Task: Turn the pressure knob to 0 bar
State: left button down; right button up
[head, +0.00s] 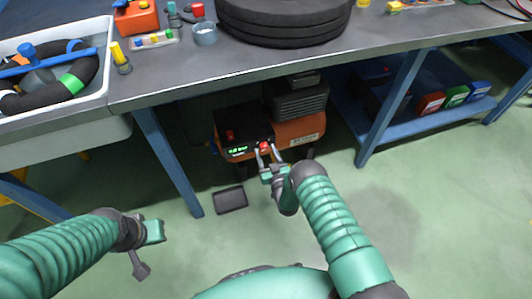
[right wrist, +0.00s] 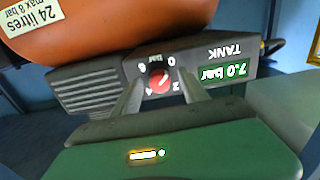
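The red pressure knob (right wrist: 160,81) sits on the dark panel of the orange compressor (head: 299,130) under the workbench. In the right wrist view, where the panel appears upside down, numbers ring the knob. A green tank display (right wrist: 222,74) beside it reads 7.0 bar. In the head view, the knob (head: 265,146) is at the compressor's front. My right gripper (right wrist: 160,92) is open, with one finger on each side of the knob and gaps visible. Contact cannot be told. My left gripper (head: 146,246) is low at the left, away from the compressor; its finger opening is unclear.
The workbench (head: 180,75) overhangs the compressor, with a blue leg (head: 167,160) to its left and another (head: 392,105) to its right. A dark tray (head: 230,200) lies on the floor nearby. A tyre (head: 283,22) lies on the bench.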

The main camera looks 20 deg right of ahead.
jog(key=s+p, duration=0.5)
jog(key=s, duration=1.1)
jog(key=shift+s+d+p, duration=0.35)
jog(key=shift+s, duration=0.05)
